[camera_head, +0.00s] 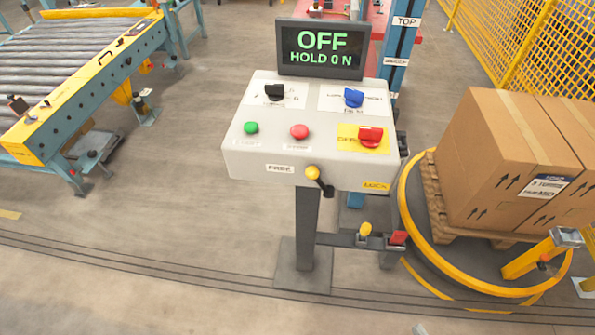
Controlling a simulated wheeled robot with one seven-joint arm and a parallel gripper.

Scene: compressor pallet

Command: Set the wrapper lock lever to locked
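A grey control box (240,160) stands on a dark post in the middle of the head view. On its front face is a short black lever with a yellow knob (313,173). The knob leans up and left from its dark lower end. A white label (280,168) lies left of the lever, its text hard to read, and a yellow label (376,186), seemingly reading LOCK, lies to the right. The knob sits nearer the white label. A screen (320,50) above reads OFF and HOLD 0 N. My gripper is not recognisable in view.
The box top carries a black knob (274,92), blue knob (354,97), red knob (370,137), green button (251,128) and red button (299,132). Cartons (500,150) stand right inside a yellow ring (410,235). A roller conveyor (75,55) stands left. Floor in front is clear.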

